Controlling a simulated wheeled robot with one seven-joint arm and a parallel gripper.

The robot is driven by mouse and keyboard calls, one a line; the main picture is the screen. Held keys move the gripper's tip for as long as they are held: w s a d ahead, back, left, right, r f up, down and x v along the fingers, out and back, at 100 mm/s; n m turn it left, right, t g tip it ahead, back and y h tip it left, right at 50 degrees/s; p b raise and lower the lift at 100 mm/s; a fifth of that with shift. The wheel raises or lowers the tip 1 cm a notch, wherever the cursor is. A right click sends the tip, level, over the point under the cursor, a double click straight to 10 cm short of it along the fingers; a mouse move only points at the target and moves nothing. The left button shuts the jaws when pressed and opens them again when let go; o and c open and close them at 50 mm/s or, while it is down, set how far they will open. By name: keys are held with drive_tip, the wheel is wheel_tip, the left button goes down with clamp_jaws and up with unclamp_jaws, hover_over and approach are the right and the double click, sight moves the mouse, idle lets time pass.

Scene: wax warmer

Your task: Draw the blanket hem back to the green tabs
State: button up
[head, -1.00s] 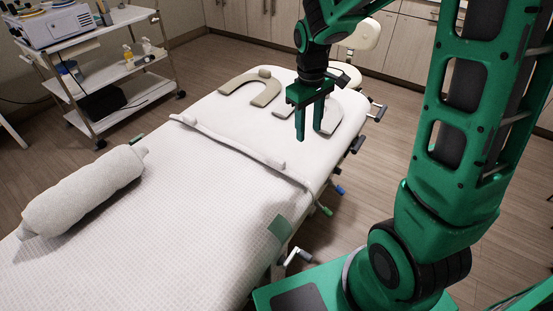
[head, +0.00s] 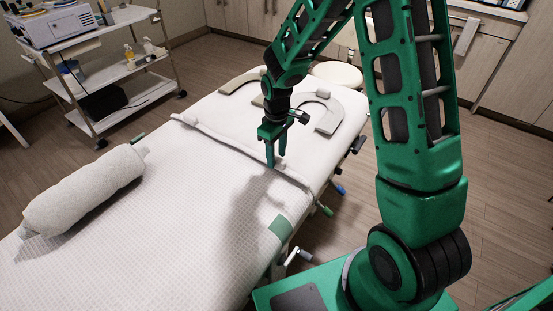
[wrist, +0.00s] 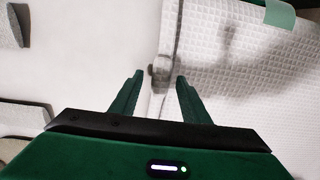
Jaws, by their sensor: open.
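The white waffle blanket (head: 130,225) covers the near part of the treatment bed. Its rolled hem (head: 225,143) runs across the bed, and also shows in the wrist view (wrist: 170,30). A small raised grip on the hem (wrist: 160,72) appears between my fingertips in the wrist view; in the head view my fingers hide it. My gripper (head: 275,163) is open and points down at the hem; contact cannot be told. One green tab (head: 281,228) lies at the near right bed edge, behind the hem on the blanket side. Another green tab (head: 136,140) shows at the far edge.
A grey bolster (head: 85,188) lies on the blanket at left. A U-shaped cushion (head: 322,118) and a second cushion (head: 235,84) lie on the bare white sheet beyond the hem. Levers (head: 325,209) stick out along the right bed edge. A trolley (head: 110,90) stands at back left.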

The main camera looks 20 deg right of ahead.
drive_tip(key=shift+f, duration=1.15)
